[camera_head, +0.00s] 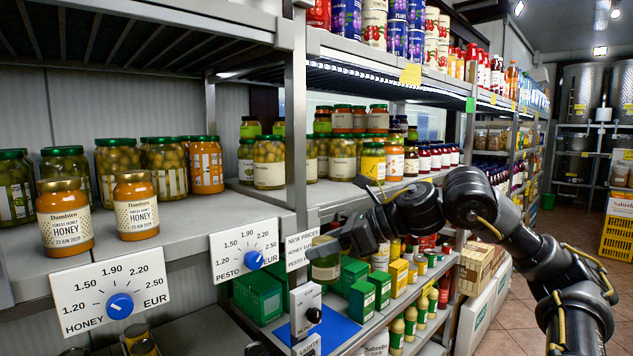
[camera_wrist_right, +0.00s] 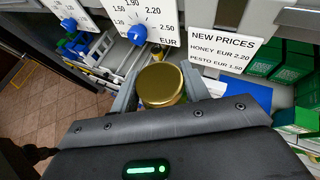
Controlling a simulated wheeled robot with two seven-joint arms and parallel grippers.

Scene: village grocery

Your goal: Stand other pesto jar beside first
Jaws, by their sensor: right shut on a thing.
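My right gripper (camera_head: 328,248) is shut on a jar (camera_head: 325,270) with a greenish body, in front of the shelf rack. Its gold lid (camera_wrist_right: 161,84) shows between the fingers in the right wrist view. The jar hangs roughly upright above the blue mat (camera_head: 338,326) on the lower shelf; its label is mostly hidden. I cannot pick out the first pesto jar for certain. Two honey jars (camera_head: 65,216) (camera_head: 136,206) with gold lids stand on the left shelf. My left gripper is not in view.
Price dials for honey (camera_head: 112,290) and pesto (camera_head: 245,250) hang on the shelf edge. A "new prices" card (camera_head: 300,246) hangs beside a shelf post. Green boxes (camera_head: 258,297) flank the blue mat. The shelf right of the honey jars has bare room.

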